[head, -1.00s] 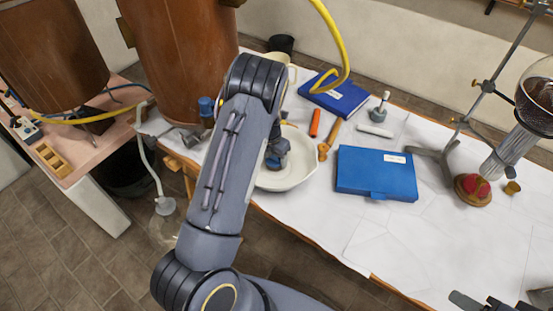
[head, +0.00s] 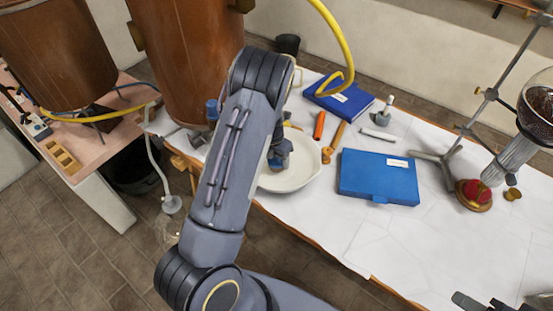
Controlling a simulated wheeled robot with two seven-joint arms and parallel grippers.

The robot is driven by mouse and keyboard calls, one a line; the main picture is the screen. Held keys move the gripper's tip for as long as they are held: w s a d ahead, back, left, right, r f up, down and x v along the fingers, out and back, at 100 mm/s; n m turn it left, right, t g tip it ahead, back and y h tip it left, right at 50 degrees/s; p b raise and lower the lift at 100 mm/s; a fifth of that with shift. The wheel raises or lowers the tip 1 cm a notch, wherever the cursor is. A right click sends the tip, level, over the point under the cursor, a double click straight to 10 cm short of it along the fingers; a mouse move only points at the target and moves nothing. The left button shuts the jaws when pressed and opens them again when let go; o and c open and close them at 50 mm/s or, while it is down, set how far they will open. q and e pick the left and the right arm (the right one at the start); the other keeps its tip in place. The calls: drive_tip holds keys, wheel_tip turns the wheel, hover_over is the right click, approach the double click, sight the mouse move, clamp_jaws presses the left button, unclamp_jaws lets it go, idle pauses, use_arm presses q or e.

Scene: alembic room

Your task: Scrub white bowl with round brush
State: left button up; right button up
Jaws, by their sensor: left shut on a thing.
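The white bowl (head: 300,178) stands near the front left edge of the white-covered table, partly hidden by my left arm. My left gripper (head: 279,158) points down inside the bowl's outline. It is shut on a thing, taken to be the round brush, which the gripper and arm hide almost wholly. I cannot tell whether the brush touches the bowl. Dark parts of my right gripper (head: 472,301) show at the bottom right edge, cut off by the frame, so its jaws cannot be judged.
A wooden-handled tool (head: 334,141) and an orange-red stick (head: 319,125) lie just right of the bowl. A copper vessel (head: 188,60) stands behind on the left. The table's front right is clear.

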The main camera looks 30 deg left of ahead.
use_arm(q)
drive_tip(key=shift+w+d+r+p, duration=0.1)
drive_tip(key=shift+w+r+p, duration=0.05)
drive_tip(key=shift+r+p, duration=1.15)
drive_tip(key=shift+w+d+r+p, duration=0.15)
drive_tip(key=shift+r+p, duration=0.75)
drive_tip(key=shift+r, duration=0.7)
drive_tip(key=shift+w+r, duration=0.15)
drive_tip(key=shift+r, duration=0.85)
drive_tip(key=shift+r, duration=2)
